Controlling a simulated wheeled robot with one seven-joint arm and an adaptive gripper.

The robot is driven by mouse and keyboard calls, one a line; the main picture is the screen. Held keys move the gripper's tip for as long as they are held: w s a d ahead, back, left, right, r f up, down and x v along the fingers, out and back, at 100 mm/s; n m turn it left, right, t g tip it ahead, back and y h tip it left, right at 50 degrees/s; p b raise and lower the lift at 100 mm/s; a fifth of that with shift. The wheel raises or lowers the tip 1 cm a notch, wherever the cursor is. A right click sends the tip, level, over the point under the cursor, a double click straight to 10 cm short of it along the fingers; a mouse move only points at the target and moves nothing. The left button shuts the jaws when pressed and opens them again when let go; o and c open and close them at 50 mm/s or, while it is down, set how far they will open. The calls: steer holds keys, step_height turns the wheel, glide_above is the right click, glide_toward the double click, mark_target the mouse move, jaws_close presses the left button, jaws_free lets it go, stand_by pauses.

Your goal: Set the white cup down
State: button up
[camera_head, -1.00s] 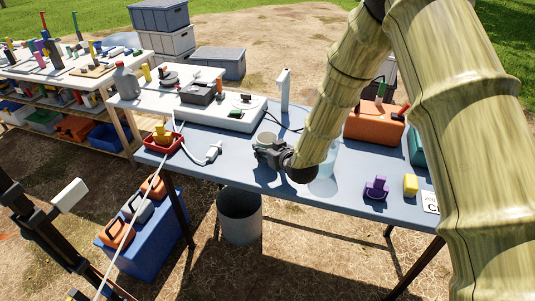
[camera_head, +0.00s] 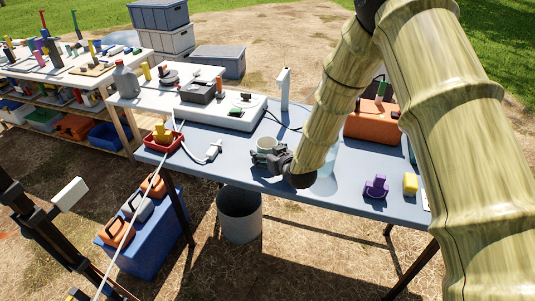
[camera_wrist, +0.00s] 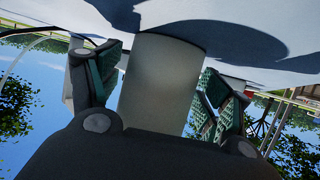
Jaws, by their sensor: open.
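The white cup (camera_head: 265,143) is upright on or just over the blue-grey table (camera_head: 237,177), near its middle. My gripper (camera_head: 268,160) is low at the cup's near side, partly hiding it. In the wrist view, where the table is at the top, the cup (camera_wrist: 160,85) fills the space between my two fingers (camera_wrist: 160,80). The fingers are open on either side of it, with a narrow gap visible at the right finger. A dark shadow lies on the table by the cup's base; whether the base fully touches the table is hard to tell.
A red tray with a yellow item (camera_head: 162,134) and a white nozzle on a hose (camera_head: 213,150) are to the left. A white post (camera_head: 284,89) stands behind. A purple item (camera_head: 376,186), yellow block (camera_head: 410,184) and orange case (camera_head: 371,124) are to the right.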

steer(key=shift+r, duration=0.1)
steer(key=shift+r, duration=0.1)
steer(key=v, duration=1.2)
steer(key=shift+b, duration=0.35)
steer(key=shift+d, duration=0.1)
